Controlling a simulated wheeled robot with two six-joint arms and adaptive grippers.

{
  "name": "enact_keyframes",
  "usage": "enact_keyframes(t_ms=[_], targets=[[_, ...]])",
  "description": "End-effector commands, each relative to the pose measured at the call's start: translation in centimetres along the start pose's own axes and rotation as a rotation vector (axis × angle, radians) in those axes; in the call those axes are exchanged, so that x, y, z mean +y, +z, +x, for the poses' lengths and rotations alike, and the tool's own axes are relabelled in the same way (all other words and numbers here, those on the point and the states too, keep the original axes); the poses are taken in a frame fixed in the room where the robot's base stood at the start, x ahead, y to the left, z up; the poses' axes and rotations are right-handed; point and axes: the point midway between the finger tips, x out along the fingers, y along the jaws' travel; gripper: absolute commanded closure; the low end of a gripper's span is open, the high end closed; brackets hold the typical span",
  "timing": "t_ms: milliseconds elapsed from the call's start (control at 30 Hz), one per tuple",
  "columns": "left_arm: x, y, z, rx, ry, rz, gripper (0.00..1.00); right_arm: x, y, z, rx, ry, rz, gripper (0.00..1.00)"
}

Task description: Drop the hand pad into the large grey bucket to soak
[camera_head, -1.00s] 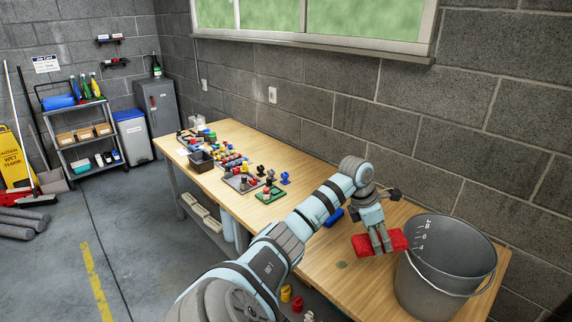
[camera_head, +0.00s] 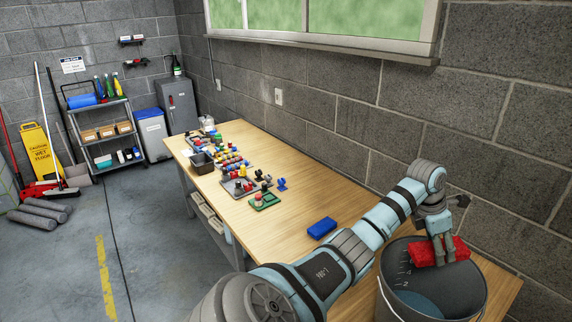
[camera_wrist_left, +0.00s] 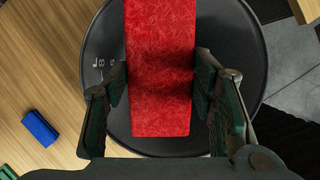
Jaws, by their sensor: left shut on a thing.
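The red hand pad (camera_head: 426,252) is held by my left gripper (camera_head: 444,254), which is shut on it. The pad is over the mouth of the large grey bucket (camera_head: 392,282). In the left wrist view the pad (camera_wrist_left: 160,60) lies between the two fingers of the left gripper (camera_wrist_left: 160,88), with the dark bucket (camera_wrist_left: 105,125) below it. The bucket stands on the near right part of the table and has white level marks inside and bluish water at the bottom. My right gripper is not in view.
A blue block-shaped pad (camera_head: 321,228) lies on the wooden table (camera_head: 300,205) left of the bucket. The block wall is close behind the bucket.

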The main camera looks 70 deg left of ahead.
Motion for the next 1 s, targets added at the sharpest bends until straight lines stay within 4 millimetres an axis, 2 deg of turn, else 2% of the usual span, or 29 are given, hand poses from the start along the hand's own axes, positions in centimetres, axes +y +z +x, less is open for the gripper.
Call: enact_keyframes(t_ms=[67,200,300,433,567,600,700,1000], targets=[[0.0,-0.7,1.1,0.001,0.002,0.000,0.84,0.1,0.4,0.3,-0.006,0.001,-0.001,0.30],[0.0,-1.3,3.9,0.002,0.000,-0.001,0.84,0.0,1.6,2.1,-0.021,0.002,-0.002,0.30],[0.1,-1.5,5.1,0.005,-0.001,0.000,0.84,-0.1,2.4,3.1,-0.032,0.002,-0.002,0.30],[0.0,-1.4,5.2,0.006,-0.002,0.000,0.84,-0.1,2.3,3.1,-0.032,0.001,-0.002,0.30],[0.0,-1.3,5.1,0.006,-0.002,0.000,0.84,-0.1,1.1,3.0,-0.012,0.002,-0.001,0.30],[0.0,-1.3,5.0,0.006,-0.002,0.000,0.43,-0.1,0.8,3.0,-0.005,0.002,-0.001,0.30],[0.0,-1.3,5.0,0.006,-0.002,0.000,0.27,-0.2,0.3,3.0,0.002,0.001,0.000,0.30],[0.0,-1.2,5.0,0.006,-0.002,0.001,0.26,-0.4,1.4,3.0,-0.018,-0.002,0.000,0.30]])
